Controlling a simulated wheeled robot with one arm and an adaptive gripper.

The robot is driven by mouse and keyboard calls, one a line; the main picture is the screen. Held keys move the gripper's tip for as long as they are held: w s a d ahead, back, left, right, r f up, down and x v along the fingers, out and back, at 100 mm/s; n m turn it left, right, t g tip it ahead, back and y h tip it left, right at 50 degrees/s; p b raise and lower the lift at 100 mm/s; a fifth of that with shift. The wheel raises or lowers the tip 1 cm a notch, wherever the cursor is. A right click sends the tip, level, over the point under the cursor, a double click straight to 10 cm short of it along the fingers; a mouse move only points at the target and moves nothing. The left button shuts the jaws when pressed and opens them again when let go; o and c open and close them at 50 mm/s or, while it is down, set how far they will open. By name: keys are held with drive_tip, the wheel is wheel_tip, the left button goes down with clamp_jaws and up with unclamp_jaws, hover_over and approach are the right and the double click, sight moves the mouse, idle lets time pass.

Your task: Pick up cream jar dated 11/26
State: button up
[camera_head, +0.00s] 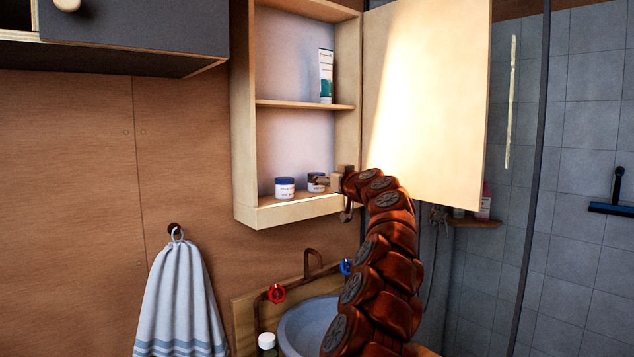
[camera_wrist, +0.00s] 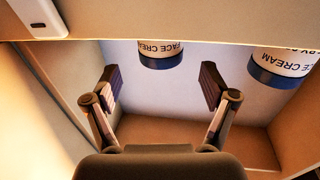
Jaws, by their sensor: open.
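Two small white cream jars with dark blue lids stand on the bottom shelf of the open cabinet (camera_head: 243,150). The left jar (camera_head: 284,189) is in full view, and the right jar (camera_head: 312,186) is partly hidden by my gripper (camera_head: 328,182). The wrist view looks upside down. There one jar (camera_wrist: 160,50), lettered "FACE CREAM", lies beyond and between the fingertips of my open, empty gripper (camera_wrist: 159,86). The other jar (camera_wrist: 283,66) is off to the right. I cannot read a date on either jar.
A tube (camera_head: 326,76) stands on the upper shelf. The cabinet door (camera_head: 430,110) is swung open on the right, close above my arm. Below are a sink (camera_head: 303,325), red and blue tap handles, and a hanging towel (camera_head: 180,300). The shelf left of the jars is clear.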

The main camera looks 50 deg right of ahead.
sight(317, 173)
drive_tip(key=shift+p+x, duration=1.45)
drive_tip(key=shift+x, duration=0.95)
drive_tip(key=shift+f, duration=0.2)
drive_tip(key=shift+c, duration=0.2)
drive_tip(key=c, duration=1.3)
drive_tip(key=shift+o, duration=0.2)
